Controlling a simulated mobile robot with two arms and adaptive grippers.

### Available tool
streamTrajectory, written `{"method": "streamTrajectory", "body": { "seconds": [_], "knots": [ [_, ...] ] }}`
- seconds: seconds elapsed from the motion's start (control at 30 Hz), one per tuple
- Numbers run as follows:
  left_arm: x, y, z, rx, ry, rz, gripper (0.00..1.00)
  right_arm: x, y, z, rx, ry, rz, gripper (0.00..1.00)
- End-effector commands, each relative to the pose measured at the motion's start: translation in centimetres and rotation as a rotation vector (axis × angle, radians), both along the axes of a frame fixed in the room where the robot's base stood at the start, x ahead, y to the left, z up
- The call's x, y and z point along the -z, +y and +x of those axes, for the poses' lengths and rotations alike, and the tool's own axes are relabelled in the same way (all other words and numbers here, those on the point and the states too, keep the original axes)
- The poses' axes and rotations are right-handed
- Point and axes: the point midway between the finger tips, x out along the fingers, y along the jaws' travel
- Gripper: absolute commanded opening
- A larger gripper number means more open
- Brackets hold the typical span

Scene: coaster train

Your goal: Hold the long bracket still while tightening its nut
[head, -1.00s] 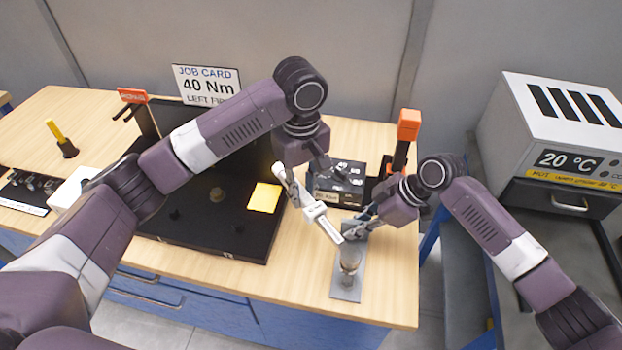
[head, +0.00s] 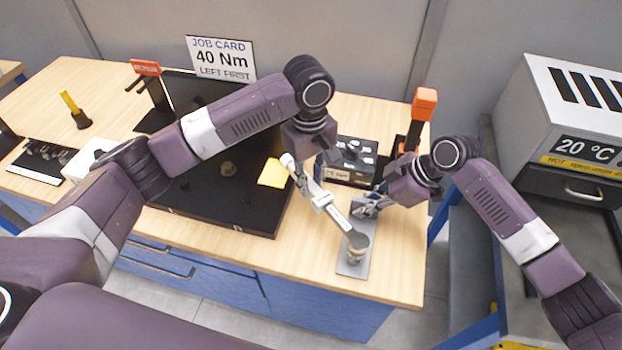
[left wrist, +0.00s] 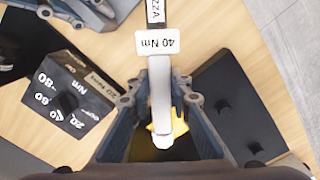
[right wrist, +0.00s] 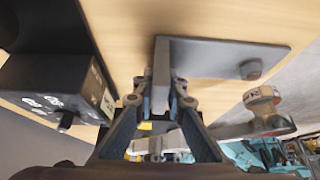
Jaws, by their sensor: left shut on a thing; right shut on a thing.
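My left gripper (head: 306,182) is shut on the torque wrench (head: 340,216), whose label reads 40 Nm in the left wrist view (left wrist: 169,42). The wrench head (head: 357,245) is over the nut end of the long bracket, a flat grey plate (head: 350,270) on the bench. In the right wrist view, the head (right wrist: 262,97) appears close to the nut (right wrist: 250,69); whether they touch I cannot tell. My right gripper (head: 364,207) is shut on the bracket's upright part (right wrist: 161,68). The nut is hidden by the wrench head in the head view.
A black box with Nm markings (head: 352,160) stands behind the grippers. A dark board (head: 210,205) with a yellow note (head: 273,173) lies left. An orange-topped post (head: 424,105) stands behind my right arm. The heater (head: 570,120) is at right. The bench front edge is near the bracket.

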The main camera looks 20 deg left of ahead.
Motion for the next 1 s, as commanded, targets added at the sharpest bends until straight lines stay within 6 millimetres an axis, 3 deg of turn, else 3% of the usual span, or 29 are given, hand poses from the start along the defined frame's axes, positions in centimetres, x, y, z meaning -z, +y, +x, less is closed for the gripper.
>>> {"method": "streamTrajectory", "body": {
  "seconds": [0.37, 1.0],
  "knots": [
    [-0.1, -0.1, 0.1, 0.001, -0.002, -0.004, 0.00, -0.1, 0.0, 0.0, 0.001, -0.001, 0.001, 0.00],
    [1.5, -0.2, 0.0, 0.000, 0.000, -0.004, 0.00, -0.1, 0.0, 0.0, 0.000, 0.000, 0.000, 0.00]
  ]
}}
